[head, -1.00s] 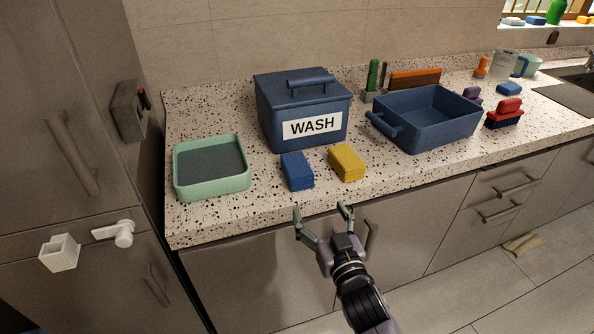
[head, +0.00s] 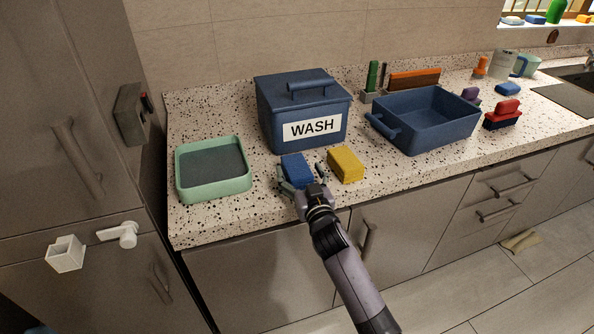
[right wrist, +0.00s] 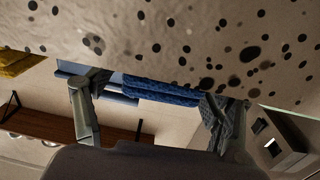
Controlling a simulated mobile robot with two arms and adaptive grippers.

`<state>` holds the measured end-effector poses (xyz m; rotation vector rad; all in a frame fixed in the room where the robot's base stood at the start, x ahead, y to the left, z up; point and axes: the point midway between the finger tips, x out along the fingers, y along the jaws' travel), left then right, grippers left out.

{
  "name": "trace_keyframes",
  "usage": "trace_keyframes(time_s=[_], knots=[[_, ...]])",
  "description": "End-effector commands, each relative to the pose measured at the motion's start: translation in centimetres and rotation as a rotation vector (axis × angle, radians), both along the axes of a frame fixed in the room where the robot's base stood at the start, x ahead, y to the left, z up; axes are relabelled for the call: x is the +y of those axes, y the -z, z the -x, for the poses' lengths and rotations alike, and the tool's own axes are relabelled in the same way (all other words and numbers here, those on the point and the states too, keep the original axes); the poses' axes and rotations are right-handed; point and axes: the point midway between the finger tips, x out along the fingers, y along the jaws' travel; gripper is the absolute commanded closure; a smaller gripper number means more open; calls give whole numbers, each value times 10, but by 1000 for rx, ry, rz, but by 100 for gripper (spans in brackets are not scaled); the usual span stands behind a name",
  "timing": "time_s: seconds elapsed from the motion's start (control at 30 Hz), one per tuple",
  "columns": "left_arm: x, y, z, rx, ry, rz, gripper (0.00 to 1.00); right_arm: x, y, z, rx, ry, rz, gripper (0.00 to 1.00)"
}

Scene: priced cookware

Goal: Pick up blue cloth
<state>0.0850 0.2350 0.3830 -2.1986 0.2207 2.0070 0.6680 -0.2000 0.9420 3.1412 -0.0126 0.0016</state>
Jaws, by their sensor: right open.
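The blue cloth (head: 296,166) is a folded stack lying on the speckled counter, in front of the box marked WASH. My right gripper (head: 301,175) is open at the front of the cloth, one finger towards each side of it. In the right wrist view the blue cloth (right wrist: 160,92) shows between the two spread fingers of the gripper (right wrist: 150,88). Whether the fingers touch the cloth cannot be told. The cloth's near end is partly hidden by the gripper in the head view. My left gripper is out of view.
A yellow cloth (head: 346,164) lies close to the right of the gripper. The lidded blue WASH box (head: 275,125) stands behind. A green tray (head: 215,190) is at the left, a blue basin (head: 425,138) at the right. The counter's front edge (head: 385,200) runs beneath my arm.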

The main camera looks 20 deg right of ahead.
Motion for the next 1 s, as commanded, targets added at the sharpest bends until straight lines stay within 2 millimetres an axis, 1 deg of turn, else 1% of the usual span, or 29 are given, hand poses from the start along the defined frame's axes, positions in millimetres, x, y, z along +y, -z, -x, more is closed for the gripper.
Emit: trace_keyframes(time_s=[0.03, 0.1, 0.2, 0.47, 1.0], knots=[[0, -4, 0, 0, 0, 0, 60, 1, -3, -9, 0, 0, -2, 23], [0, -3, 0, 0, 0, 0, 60, 1, -1, -17, 0, 0, -1, 23], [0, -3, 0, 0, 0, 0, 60, 1, -1, -25, 1, 0, -1, 23], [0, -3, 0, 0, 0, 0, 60, 1, 0, -27, 1, -1, -1, 23], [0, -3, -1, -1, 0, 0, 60, 1, 0, -27, 1, -1, -1, 59]])
